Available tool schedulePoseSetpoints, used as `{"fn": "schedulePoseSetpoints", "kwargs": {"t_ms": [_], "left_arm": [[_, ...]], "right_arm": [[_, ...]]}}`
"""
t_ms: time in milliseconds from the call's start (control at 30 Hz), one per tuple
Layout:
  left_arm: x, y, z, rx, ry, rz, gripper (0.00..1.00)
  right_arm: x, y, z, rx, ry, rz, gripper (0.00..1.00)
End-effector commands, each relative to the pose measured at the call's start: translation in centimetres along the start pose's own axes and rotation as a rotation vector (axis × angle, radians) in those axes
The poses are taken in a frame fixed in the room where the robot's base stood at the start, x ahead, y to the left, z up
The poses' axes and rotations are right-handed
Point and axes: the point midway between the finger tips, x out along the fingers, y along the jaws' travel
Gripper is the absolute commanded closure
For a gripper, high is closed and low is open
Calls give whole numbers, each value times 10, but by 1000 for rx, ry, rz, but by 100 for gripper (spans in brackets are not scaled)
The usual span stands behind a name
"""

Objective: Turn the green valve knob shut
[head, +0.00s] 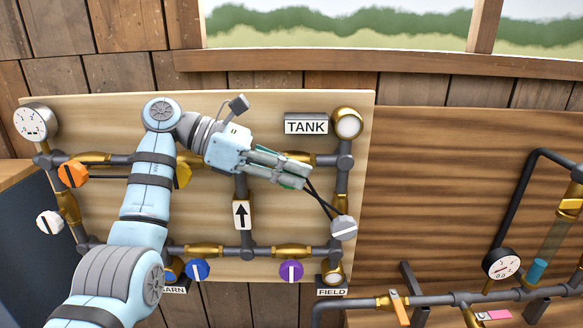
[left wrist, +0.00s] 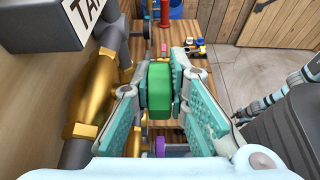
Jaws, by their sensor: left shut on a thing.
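The green valve knob (left wrist: 159,88) sits between the two fingers of my left gripper (left wrist: 163,85) in the left wrist view. The fingers close on it from both sides. In the head view my left gripper (head: 296,178) reaches in front of the pipe board (head: 215,108), below the TANK sign (head: 306,126), and only a little green shows between its fingers. A brass valve body (left wrist: 95,92) is left of the knob in the left wrist view. The knob's turn angle cannot be told. My right gripper is not in view.
The board also carries an orange knob (head: 72,174), a white knob (head: 49,222), a grey knob (head: 343,228), a blue knob (head: 197,269) and a purple knob (head: 291,271). A gauge (head: 35,122) is at upper left. More pipes and a gauge (head: 501,264) stand at right.

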Motion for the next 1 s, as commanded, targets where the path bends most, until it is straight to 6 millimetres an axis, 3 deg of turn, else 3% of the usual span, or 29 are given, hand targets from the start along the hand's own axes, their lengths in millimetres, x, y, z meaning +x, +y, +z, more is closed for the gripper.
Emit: {"fn": "schedulePoseSetpoints", "kwargs": {"t_ms": [367,600,1000], "left_arm": [[0,0,4,2,79,-2,100],[2,-1,5,3,239,-3,100],[6,0,3,4,514,0,100]], "right_arm": [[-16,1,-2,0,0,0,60],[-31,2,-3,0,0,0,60],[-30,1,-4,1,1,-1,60]]}}
